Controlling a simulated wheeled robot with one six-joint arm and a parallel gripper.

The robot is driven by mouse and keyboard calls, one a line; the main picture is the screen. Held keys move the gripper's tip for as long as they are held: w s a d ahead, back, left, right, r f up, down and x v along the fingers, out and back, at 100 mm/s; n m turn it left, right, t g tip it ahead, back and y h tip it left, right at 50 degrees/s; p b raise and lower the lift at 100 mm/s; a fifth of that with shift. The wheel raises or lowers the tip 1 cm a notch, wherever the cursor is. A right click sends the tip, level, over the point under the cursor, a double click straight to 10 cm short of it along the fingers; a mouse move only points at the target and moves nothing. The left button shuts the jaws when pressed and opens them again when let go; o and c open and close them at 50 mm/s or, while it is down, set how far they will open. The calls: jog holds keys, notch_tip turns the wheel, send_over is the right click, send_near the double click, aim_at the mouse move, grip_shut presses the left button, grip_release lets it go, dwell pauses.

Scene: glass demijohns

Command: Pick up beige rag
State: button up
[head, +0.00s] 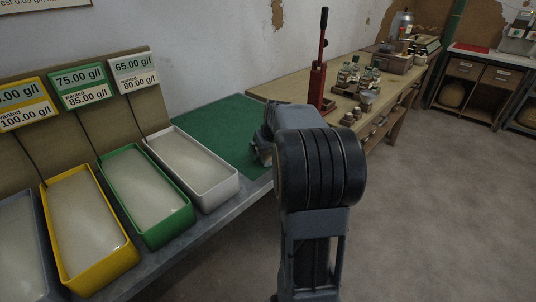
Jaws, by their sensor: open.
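I cannot make out a beige rag in the head view. My arm stands in the middle of the picture and covers part of the green mat (215,137) and the bench behind it. My gripper (260,153) shows only in part, at the left of my arm, over the right end of the green mat. It is open, and I see nothing held in it. Its fingertips are largely hidden.
A yellow tray (125,262), a green tray (186,222) and a white tray (232,189) stand on the left bench under number signs. A red lever press (317,85) and small bottles (352,76) stand on the wooden bench (275,88). Floor at right is clear.

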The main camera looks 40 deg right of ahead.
jog(key=shift+f, duration=0.2)
dwell(0.3)
jog(key=c, duration=1.1)
jog(key=shift+r, duration=0.1)
jog(key=shift+r, duration=0.6)
notch_tip(320, 180, up, 3)
jog(key=shift+f+p, duration=0.15)
jog(key=shift+p, duration=0.4)
jog(key=s+r, duration=0.3)
jog(key=s+d+r+p, duration=0.1)
jog(key=r, duration=0.1)
jog(key=shift+s+r, duration=0.1)
jog(key=shift+s, duration=0.15)
jog(key=shift+s+d+r+p, duration=0.2)
jog(key=shift+s+r, duration=0.5)
jog(key=shift+s, duration=0.85)
jog(key=shift+s+d+r+p, duration=0.1)
jog(key=shift+s+d+r, duration=0.4)
jog(key=shift+s, duration=1.05)
jog(key=shift+s+d+r+p, duration=0.1)
jog(key=shift+s+r, duration=0.75)
jog(key=shift+s, duration=0.7)
